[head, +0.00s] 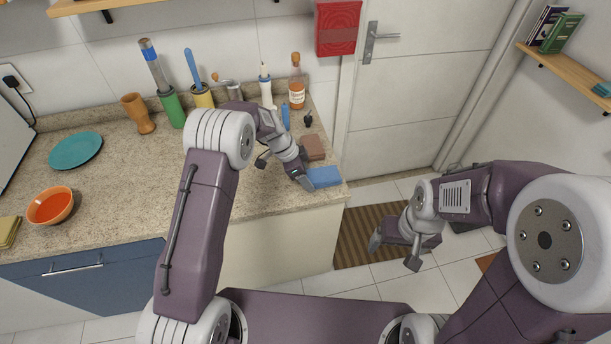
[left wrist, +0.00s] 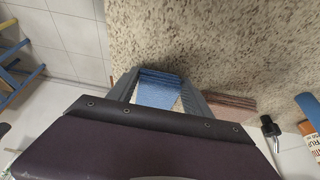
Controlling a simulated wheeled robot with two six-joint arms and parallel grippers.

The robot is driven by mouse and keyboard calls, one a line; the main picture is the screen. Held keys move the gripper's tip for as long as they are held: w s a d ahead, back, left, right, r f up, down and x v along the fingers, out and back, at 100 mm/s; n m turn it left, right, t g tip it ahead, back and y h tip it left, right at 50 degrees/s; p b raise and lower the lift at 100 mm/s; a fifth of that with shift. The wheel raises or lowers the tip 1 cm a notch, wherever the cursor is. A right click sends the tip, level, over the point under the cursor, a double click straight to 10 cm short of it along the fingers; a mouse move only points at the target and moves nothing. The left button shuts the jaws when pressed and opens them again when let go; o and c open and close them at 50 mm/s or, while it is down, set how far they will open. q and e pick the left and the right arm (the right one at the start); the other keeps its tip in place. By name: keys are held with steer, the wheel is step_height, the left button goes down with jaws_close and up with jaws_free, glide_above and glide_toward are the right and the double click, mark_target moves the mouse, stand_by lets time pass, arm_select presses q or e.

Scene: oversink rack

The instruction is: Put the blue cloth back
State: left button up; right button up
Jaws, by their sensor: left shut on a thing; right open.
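The blue cloth (head: 323,177) is a small folded piece at the front right corner of the counter (head: 245,190). My left gripper (head: 303,181) is shut on it. In the left wrist view the blue cloth (left wrist: 158,89) sits between the two grey fingers. I cannot tell whether it rests on the counter or is just above it. A brown folded cloth (head: 312,148) lies behind it, apart from it; it also shows in the left wrist view (left wrist: 229,105). My right gripper (head: 396,246) is open and empty over the floor, right of the counter.
Behind stand a bottle (head: 296,86), a white dispenser (head: 265,88), a yellow holder (head: 203,97), a green holder (head: 172,110) and a wooden cup (head: 139,113). An orange bowl (head: 50,206) and teal plate (head: 75,150) are left. The counter's middle is clear. A striped mat (head: 365,225) lies below.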

arm_select(q)
steer(key=o, duration=1.5)
steer(key=shift+f, duration=0.1)
steer(key=v, duration=1.2)
steer(key=s+a+f+n+y, duration=0.1)
steer(key=s+a+n, duration=0.1)
steer(key=s+n, duration=0.3)
steer(key=s+a+f+n+y, duration=0.1)
steer(key=s+a+f+n, duration=0.1)
steer(key=s, duration=0.8)
steer(key=s+a+f+n+y, duration=0.1)
steer(key=s+a+n+y, duration=0.1)
steer(key=s+a+n, duration=0.2)
steer(key=shift+s+a+f+n, duration=0.1)
steer(key=shift+s+f+n, duration=0.05)
steer(key=shift+s+n, duration=0.85)
steer(key=shift+s+f+n, duration=0.1)
steer(key=shift+s+n, duration=0.7)
steer(key=shift+s, duration=0.35)
steer(key=shift+s, duration=0.1)
